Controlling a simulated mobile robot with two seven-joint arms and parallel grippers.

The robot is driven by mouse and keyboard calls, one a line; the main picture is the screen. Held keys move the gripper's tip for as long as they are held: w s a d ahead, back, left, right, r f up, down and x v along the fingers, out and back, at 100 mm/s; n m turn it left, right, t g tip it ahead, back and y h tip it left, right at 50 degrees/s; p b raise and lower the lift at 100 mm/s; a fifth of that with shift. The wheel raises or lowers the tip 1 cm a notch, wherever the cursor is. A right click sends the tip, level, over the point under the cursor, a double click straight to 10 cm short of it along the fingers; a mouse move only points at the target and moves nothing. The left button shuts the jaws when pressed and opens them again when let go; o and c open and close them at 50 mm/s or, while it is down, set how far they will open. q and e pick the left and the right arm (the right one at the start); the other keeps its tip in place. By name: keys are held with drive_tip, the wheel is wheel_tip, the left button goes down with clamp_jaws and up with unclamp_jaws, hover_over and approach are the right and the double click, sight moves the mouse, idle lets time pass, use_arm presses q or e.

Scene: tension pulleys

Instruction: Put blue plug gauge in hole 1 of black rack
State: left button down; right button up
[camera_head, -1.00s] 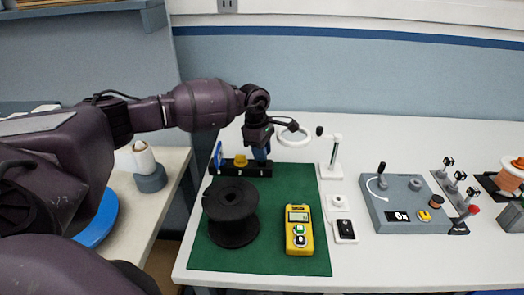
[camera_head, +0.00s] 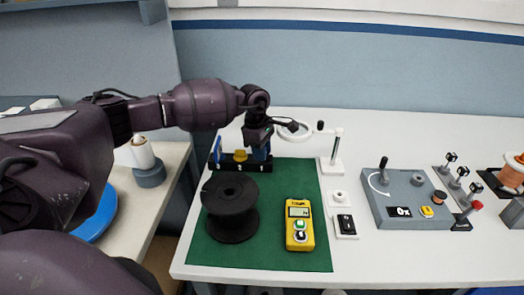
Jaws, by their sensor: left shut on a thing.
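The black rack (camera_head: 228,165) stands at the back left of the green mat, with several numbered positions along its front. A blue piece stands at its left end (camera_head: 217,150) and a yellow piece (camera_head: 240,155) stands in its middle. My left gripper (camera_head: 261,146) is over the rack's right end, pointing down, and is shut on the blue plug gauge (camera_head: 261,154). The gauge's lower end is at the rack's right position; I cannot tell how deep it sits. My right gripper is not in view.
A black spool (camera_head: 230,208) and a yellow meter (camera_head: 299,225) stand on the green mat (camera_head: 270,215). A ring lamp (camera_head: 294,131) is just right of my gripper. A grey control box (camera_head: 405,200) is further right. The back right of the table is clear.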

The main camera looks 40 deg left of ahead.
use_arm(q)
drive_tip(key=shift+s+f, duration=0.1)
drive_tip(key=shift+f, duration=0.2)
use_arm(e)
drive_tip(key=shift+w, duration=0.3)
use_arm(q)
drive_tip(key=c, duration=1.2)
unclamp_jaws()
drive_tip(key=shift+o, duration=1.6)
drive_tip(key=shift+r, duration=0.35)
wheel_tip(320, 180, up, 10)
drive_tip(key=a, duration=0.1)
drive_tip(key=shift+a+r, duration=0.2)
drive_tip(key=shift+a, duration=0.05)
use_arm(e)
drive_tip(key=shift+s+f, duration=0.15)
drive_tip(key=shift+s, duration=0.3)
